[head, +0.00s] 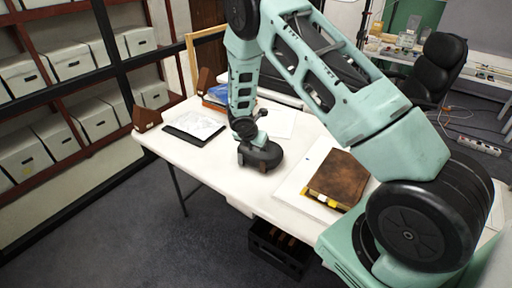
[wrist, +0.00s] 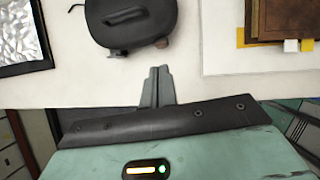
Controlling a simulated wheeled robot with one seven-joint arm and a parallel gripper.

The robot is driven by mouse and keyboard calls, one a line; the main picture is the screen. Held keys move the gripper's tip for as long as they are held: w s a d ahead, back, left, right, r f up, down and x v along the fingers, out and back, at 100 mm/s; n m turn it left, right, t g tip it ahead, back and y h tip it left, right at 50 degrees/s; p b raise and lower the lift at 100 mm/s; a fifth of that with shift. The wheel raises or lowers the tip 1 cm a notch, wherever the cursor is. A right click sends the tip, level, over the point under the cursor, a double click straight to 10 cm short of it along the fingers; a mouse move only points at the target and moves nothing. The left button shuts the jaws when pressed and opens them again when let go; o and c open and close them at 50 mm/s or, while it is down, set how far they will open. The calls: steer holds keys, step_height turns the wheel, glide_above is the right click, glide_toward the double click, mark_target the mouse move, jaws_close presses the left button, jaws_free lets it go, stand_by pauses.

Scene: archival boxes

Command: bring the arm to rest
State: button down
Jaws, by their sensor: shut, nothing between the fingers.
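My gripper (wrist: 157,82) shows in the wrist view with its two grey fingers together and nothing between them. In the head view my arm rises from the right, bends at the top and hangs down over the white table (head: 225,178). Its lower end is close to a dark rounded object (head: 262,155) on the table; I cannot make out the fingers there. In the wrist view the dark rounded object (wrist: 130,22) with a handle lies beyond the fingertips, apart from them in the picture.
A brown book (head: 338,178) lies on a white board on the table's right part. A black-framed sheet (head: 194,126) lies on the left, near brown wedges (head: 146,118). A dark crate (head: 278,250) stands on the floor. Shelves of boxes (head: 70,60) line the left; a black chair (head: 437,68) stands behind.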

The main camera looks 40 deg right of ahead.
stand_by(0.3)
steer(key=s+a+r+m+y+b, duration=0.1)
steer(key=s+a+r+m+y, duration=0.1)
steer(key=s+a+r+m, duration=0.65)
steer(key=s+a+r+m+y+b, duration=0.15)
steer(key=s+a+r, duration=0.35)
steer(key=a, duration=0.8)
steer(key=s+a+r+m, duration=0.2)
steer(key=s, duration=0.5)
steer(key=s+a+r+m+g+y+b, duration=0.1)
steer(key=s+a+r, duration=0.1)
steer(key=s, duration=0.5)
steer(key=s+a+r+m+g+y+b, duration=0.1)
steer(key=s+a+r+m, duration=0.1)
steer(key=s, duration=0.6)
steer(key=shift+a+m, duration=0.3)
steer(key=shift+a, duration=0.55)
